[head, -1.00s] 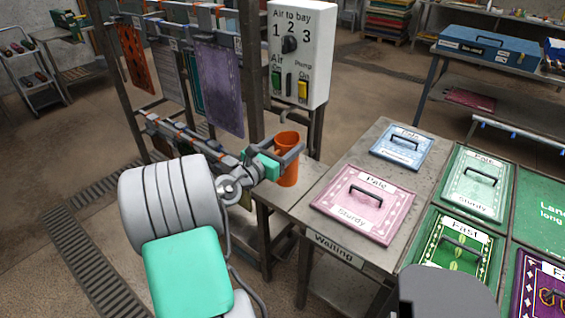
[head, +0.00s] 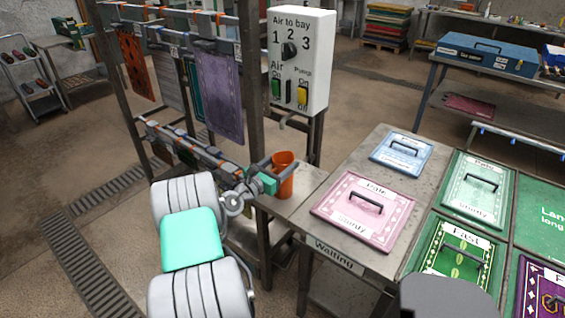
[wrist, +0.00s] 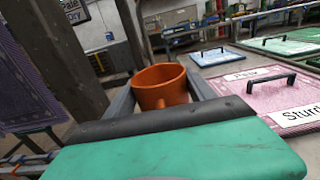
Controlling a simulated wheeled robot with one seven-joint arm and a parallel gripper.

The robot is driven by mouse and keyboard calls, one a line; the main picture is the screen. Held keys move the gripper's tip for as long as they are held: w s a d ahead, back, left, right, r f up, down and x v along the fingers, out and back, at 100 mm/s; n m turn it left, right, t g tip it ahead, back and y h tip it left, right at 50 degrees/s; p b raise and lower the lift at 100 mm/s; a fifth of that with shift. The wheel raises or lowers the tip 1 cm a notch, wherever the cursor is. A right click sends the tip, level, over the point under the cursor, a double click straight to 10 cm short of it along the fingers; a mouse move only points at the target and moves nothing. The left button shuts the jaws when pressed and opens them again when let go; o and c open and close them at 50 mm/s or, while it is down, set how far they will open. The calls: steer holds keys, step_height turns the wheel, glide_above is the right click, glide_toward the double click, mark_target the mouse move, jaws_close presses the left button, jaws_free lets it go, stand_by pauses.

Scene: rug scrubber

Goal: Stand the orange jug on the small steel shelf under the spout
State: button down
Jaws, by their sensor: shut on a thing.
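The orange jug (head: 285,182) is upright between the fingers of my gripper (head: 281,171), which is shut on it. In the wrist view the jug (wrist: 160,84) shows its open round rim, with its handle towards my palm and a finger on each side. The small steel shelf (head: 310,178) is below and around the jug in the head view. I cannot tell whether the jug's base touches it. The thin curved spout (head: 286,121) hangs under the white control box, above and behind the jug.
The control box (head: 301,62) is on a dark upright frame (head: 254,110) close behind my gripper. Hanging rug samples (head: 220,98) and a clip rail are to the left. A steel table (head: 350,247) marked "Waiting" with pink (head: 362,207) and blue (head: 401,153) panels is right of the shelf.

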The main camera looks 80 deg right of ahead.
steer(key=shift+c, duration=1.6)
jaws_free()
